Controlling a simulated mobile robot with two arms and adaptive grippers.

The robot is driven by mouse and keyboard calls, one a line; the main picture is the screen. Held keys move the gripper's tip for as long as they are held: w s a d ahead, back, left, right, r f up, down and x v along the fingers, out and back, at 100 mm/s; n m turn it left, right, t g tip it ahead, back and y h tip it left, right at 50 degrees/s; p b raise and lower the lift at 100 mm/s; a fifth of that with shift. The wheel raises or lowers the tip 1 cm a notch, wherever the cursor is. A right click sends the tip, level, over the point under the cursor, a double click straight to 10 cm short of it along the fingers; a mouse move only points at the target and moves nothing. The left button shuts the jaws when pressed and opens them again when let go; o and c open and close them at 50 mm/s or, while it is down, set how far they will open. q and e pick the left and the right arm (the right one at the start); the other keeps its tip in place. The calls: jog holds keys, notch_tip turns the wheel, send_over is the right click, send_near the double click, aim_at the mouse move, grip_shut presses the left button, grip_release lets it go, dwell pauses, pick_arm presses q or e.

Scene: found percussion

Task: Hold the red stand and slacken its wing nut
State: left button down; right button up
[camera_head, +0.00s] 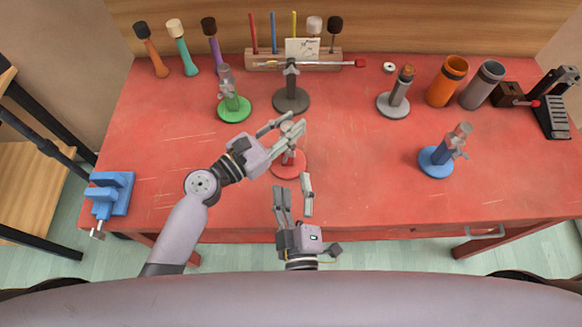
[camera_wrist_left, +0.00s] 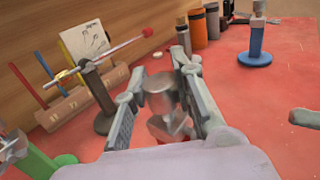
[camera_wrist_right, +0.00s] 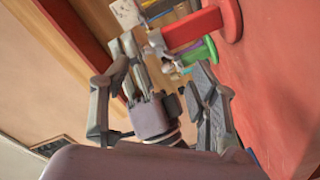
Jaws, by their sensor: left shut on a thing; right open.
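The red stand (camera_head: 288,170) is near the middle of the table, its upper part largely covered by my left gripper (camera_head: 294,128). In the left wrist view, my left jaws are shut on the stand's grey upper part (camera_wrist_left: 160,92), with a little red showing beneath. In the right wrist view, the stand's red post (camera_wrist_right: 193,28) runs from its base to a grey fitting (camera_wrist_right: 156,44); I cannot clearly make out the wing nut. My right gripper (camera_head: 293,187) is open and empty, apart from the stand, at the table's front edge.
A green stand (camera_head: 235,108) and a dark stand with a long rod (camera_head: 291,98) are behind. A grey stand (camera_head: 394,104) and a blue stand (camera_head: 436,163) are to the right. A blue vise (camera_head: 110,193) is at the left edge. The table's front right is clear.

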aim_at(289, 161)
jog(key=s, duration=0.5)
jog(key=shift+s+d, duration=0.1)
jog(key=shift+d, duration=0.1)
jog(key=shift+a, duration=0.1)
jog(key=shift+h, duration=0.3)
jog(key=w, duration=0.8)
jog(key=w+a, duration=0.1)
jog(key=w, duration=0.3)
jog(key=shift+c, duration=0.4)
